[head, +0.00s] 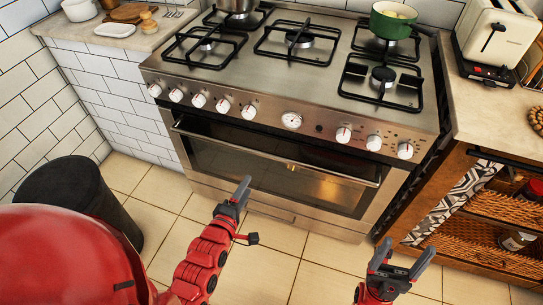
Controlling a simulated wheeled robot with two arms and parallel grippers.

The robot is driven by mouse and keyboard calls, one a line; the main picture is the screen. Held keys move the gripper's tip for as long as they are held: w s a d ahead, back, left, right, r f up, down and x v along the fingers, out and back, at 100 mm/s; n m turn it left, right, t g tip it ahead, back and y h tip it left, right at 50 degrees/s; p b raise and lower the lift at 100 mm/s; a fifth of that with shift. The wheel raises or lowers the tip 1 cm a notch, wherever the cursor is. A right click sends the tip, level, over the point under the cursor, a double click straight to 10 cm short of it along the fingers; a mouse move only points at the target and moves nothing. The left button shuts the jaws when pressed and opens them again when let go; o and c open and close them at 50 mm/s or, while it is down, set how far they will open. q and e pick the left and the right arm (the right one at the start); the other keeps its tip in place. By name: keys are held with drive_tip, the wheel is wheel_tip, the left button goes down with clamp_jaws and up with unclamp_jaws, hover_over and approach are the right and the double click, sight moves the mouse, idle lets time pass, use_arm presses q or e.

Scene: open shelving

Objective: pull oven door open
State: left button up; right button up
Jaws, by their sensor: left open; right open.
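The oven door (270,172) is the dark glass front of a steel range in the middle of the head view. It is closed, with a long bar handle (280,154) along its top edge. My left gripper (240,194) is in front of the lower part of the door in the picture, below the handle, and holds nothing visible. I cannot tell its exact distance from the door. My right gripper (404,256) is open and empty, lower right of the door over the tiled floor. It appears apart from the range.
The cooktop (270,50) has black grates and a green pot (393,20). A row of knobs (222,106) lies above the handle. A black bin (75,190) stands at left. Wicker-basket shelves (490,220) and a toaster (497,40) are at right. Tiled floor (320,280) is clear in front.

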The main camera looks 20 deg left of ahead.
sight(264, 156)
use_arm(q)
drive_tip(key=x, duration=0.8)
drive_tip(key=b+x, duration=0.1)
drive_tip(key=x, duration=0.7)
drive_tip(key=shift+w+r, duration=0.15)
drive_tip(key=shift+w, duration=0.25)
clamp_jaws()
idle(0.5)
